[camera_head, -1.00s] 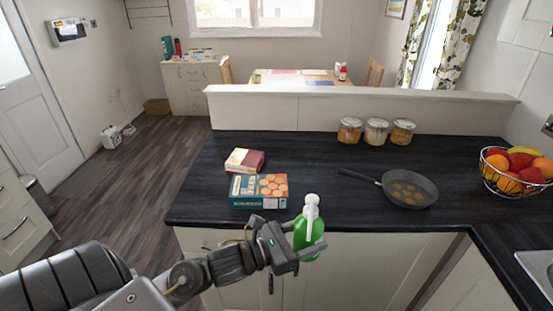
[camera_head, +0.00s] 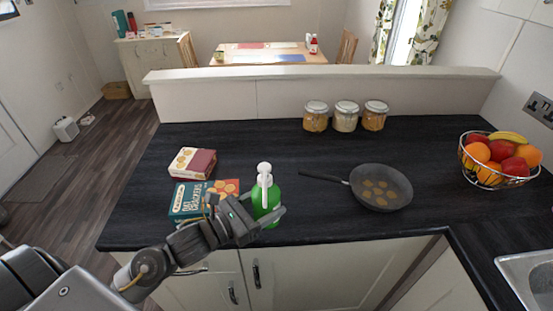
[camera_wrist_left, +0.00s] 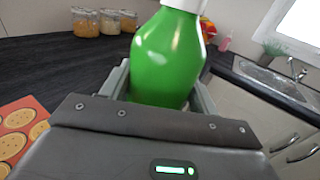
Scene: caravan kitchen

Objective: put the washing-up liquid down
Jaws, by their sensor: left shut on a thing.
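The washing-up liquid (camera_head: 267,194) is a green bottle with a white pump top, upright near the front edge of the dark worktop in the head view. My left gripper (camera_head: 262,212) is shut on it. In the left wrist view the green bottle (camera_wrist_left: 166,58) stands between the two fingers of my left gripper (camera_wrist_left: 160,85). The bottle's base is hidden by the gripper, so I cannot tell whether it touches the worktop (camera_head: 330,222). My right gripper is not in view.
A teal box (camera_head: 187,199) and a red and cream box (camera_head: 192,161) lie left of the bottle. A frying pan (camera_head: 381,187) lies to the right. Jars (camera_head: 345,117) stand behind; a fruit basket (camera_head: 499,160) is far right. Worktop between bottle and pan is clear.

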